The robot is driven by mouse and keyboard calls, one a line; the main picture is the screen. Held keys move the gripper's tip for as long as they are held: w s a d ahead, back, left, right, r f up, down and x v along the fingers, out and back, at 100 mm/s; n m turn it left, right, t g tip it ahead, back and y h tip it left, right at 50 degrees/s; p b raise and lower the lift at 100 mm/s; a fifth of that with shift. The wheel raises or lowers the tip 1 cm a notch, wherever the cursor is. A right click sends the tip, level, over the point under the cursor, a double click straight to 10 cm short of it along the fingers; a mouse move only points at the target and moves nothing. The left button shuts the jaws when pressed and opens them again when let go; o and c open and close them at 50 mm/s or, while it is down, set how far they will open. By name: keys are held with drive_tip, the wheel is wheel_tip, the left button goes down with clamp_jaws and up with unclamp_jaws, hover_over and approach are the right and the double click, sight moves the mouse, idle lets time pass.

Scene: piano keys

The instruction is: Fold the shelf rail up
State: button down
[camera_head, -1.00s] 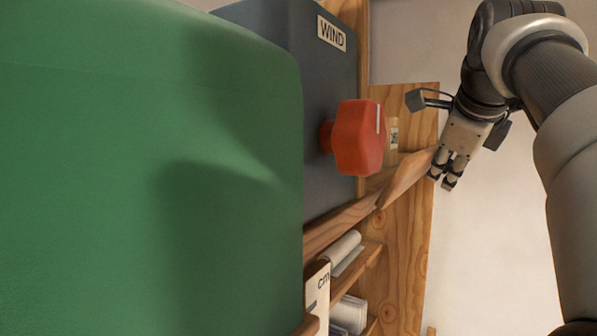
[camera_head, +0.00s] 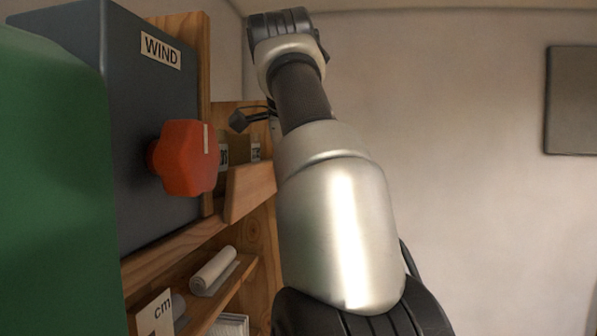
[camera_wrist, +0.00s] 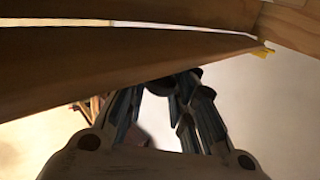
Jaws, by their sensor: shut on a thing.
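The shelf rail (camera_head: 250,190) is a short wooden board in front of the shelf, right of and below the red knob, in the head view. Its face stands tilted upward, and its right end is hidden behind my arm. In the wrist view the rail (camera_wrist: 120,62) crosses the picture as a long brown band above my fingers. My gripper (camera_wrist: 172,82) is shut on the rail, with the fingertips at its lower edge; the exact contact is in shadow. In the head view my arm hides the gripper.
The red knob (camera_head: 185,158) sticks out from a dark box marked WIND (camera_head: 160,50), close to the rail. A green body (camera_head: 50,200) fills the left side. Rolled papers (camera_head: 214,272) lie on a lower shelf. The right side is open before a pale wall.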

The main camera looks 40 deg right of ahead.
drive_tip(key=shift+r, duration=0.15)
drive_tip(key=c, duration=1.4)
unclamp_jaws()
drive_tip(key=shift+a, duration=0.1)
drive_tip(key=shift+o, duration=0.2)
drive_tip(key=shift+f, duration=0.2)
